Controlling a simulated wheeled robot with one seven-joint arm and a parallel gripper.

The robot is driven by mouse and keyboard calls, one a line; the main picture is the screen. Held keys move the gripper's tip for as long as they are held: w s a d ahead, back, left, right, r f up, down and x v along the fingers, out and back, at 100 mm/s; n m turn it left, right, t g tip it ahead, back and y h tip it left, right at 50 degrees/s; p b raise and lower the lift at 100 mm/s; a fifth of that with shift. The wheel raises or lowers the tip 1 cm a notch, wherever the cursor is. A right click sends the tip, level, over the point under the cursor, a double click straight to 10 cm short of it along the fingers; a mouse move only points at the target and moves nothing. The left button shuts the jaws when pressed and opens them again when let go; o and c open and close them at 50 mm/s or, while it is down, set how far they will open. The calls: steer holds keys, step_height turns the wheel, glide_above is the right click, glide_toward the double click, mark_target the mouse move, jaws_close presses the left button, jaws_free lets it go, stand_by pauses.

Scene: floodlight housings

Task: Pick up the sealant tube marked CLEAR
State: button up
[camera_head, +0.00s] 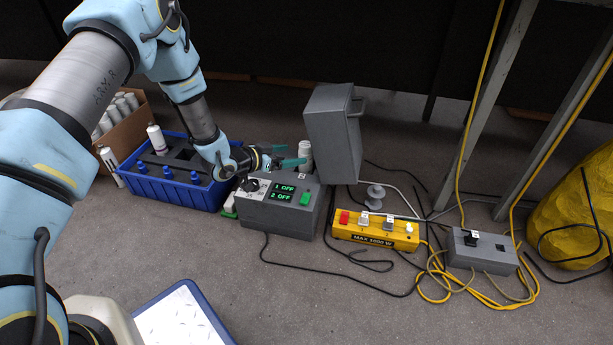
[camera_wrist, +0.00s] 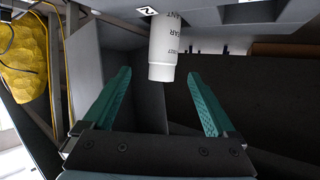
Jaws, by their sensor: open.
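My gripper (camera_head: 287,158) is open with teal fingers, close to the left of the tube in the head view. In the wrist view the tube lies in line with the gap between the fingertips (camera_wrist: 159,74), with no finger seen touching it.
The control box (camera_head: 267,214) reads OFF twice, and a grey cabinet (camera_head: 330,135) rises beside the tube. A blue crate (camera_head: 150,187) holds another white tube (camera_head: 157,139). A yellow power strip (camera_head: 365,230) and loose cables lie right; the front floor is mostly clear.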

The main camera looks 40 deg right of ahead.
mark_target(301, 153)
steer(key=x, duration=0.2)
steer(key=shift+d+f+b, duration=0.25)
steer(key=shift+b, duration=0.15)
steer(key=b+x, duration=0.3)
steer(key=x, duration=0.1)
steer(key=shift+w+f, duration=0.2)
steer(key=shift+f, duration=0.05)
steer(key=shift+d+f, duration=0.1)
steer(key=shift+d, duration=0.35)
steer(key=shift+c, duration=0.3)
jaws_close()
